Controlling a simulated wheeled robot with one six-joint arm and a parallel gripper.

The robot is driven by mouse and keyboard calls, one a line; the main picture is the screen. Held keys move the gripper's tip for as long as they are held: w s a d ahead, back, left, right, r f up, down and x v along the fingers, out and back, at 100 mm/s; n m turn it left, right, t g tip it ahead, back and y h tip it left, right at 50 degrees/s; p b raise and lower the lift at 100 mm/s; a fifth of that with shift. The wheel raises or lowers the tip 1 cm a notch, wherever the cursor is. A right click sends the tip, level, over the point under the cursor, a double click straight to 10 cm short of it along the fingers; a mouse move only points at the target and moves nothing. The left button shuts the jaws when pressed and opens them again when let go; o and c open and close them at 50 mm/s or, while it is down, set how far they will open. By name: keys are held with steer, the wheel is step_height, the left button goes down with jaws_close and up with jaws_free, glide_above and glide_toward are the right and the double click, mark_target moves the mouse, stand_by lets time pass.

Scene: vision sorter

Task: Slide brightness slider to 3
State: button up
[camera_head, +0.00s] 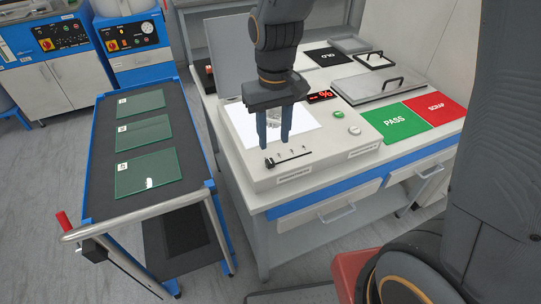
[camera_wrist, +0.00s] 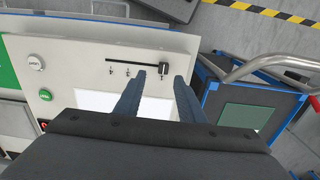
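The brightness slider is a black slot on the front part of the white inspection box (camera_head: 250,176), with a dark knob (camera_head: 270,162) at its left end. In the wrist view the knob (camera_wrist: 165,63) is at the right end of the slot.
A red display (camera_head: 321,97), a green button (camera_head: 338,114) and a white button (camera_head: 354,130) sit right of the panel. Green PASS (camera_head: 396,121) and red SCRAP (camera_head: 436,107) mats lie further right. A cart (camera_head: 103,180) with glass plates stands left, beyond a gap.

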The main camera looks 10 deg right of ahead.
mark_target(270, 161)
steer(key=shift+w+a+f, duration=0.15)
steer(key=shift+a+f, duration=0.15)
steer(key=shift+a, duration=0.2)
steer(key=shift+f+p, duration=0.6)
steer(key=shift+f, duration=3.05)
steer(key=shift+c, duration=0.4)
jaws_close()
